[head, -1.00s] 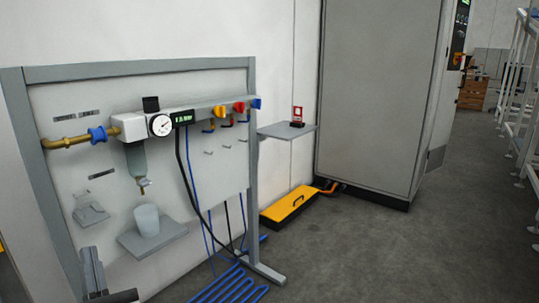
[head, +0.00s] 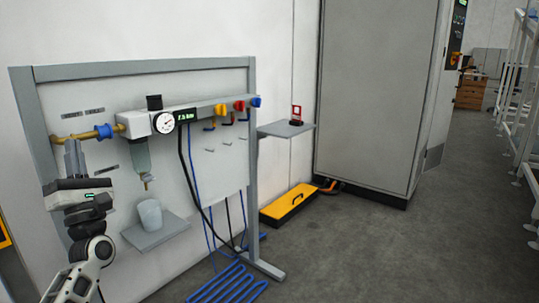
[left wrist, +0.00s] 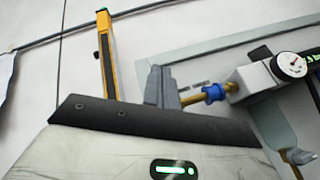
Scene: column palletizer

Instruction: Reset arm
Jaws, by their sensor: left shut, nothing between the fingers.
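My left gripper (head: 73,160) is raised at the left of the head view, in front of the pneumatic panel (head: 85,105). Its grey fingers point up and are together, with nothing between them. They stand just below the brass pipe (head: 75,137) with its blue fitting. In the left wrist view the fingers (left wrist: 161,86) also show shut, with the brass pipe and blue fitting (left wrist: 215,92) behind them to the right. My right gripper is in neither view.
The panel carries a pressure gauge (head: 163,122), coloured valves and a shelf (head: 155,230) with a white cup (head: 150,214). A small side shelf (head: 287,129) holds a red item. A yellow case (head: 288,206) lies by the grey cabinet (head: 375,100).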

